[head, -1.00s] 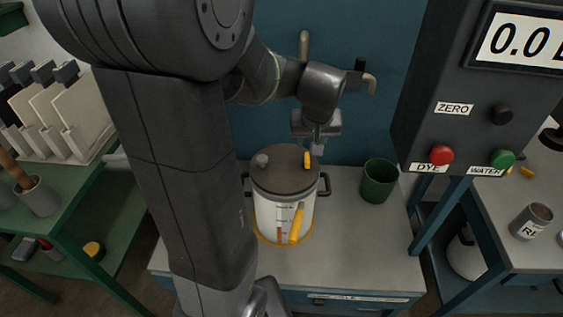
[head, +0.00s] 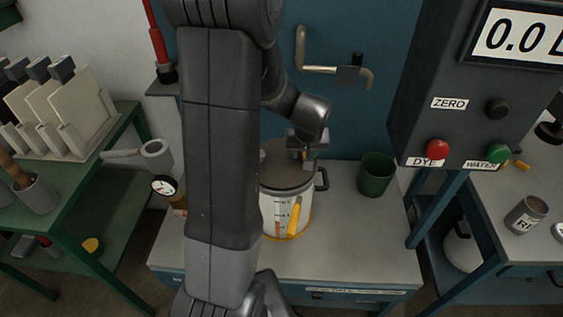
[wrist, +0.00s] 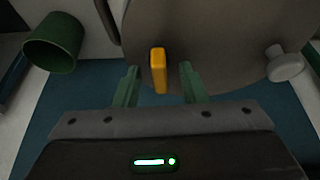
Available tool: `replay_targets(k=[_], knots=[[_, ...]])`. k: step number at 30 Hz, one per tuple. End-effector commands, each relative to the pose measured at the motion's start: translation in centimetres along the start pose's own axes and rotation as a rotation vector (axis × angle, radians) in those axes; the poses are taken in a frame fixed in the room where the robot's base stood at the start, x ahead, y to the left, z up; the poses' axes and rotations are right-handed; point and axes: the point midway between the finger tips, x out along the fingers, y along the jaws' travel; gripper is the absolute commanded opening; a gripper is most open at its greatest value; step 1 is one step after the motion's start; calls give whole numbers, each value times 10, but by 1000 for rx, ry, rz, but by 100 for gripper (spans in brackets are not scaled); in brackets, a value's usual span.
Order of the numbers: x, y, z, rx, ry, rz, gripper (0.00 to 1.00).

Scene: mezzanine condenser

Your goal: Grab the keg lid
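The keg (head: 279,213) is a white pot with a level scale and a yellow handle on its front, standing on the bench. Its dark round lid (head: 287,176) is on top, partly hidden behind my arm. In the wrist view the lid (wrist: 215,45) fills the upper middle, with an upright yellow tab (wrist: 158,70) and a pale round knob (wrist: 285,64). My gripper (wrist: 158,84) is open, its two green fingers on either side of the yellow tab with gaps both sides. In the head view my gripper (head: 303,156) is over the lid's right part.
A green cup (head: 376,175) stands right of the keg. A control box (head: 487,95) with red and green buttons hangs at the right. A gauge (head: 164,185) and a pan-like vessel (head: 157,155) are to the left. The bench front is clear.

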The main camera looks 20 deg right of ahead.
Motion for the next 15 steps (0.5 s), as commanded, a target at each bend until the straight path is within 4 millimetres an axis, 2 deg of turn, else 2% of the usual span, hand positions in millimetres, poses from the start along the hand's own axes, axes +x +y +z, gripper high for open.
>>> replay_targets(k=[9,15], knots=[[4,0,0,0,0,0,36],[4,0,0,0,0,0,0]])
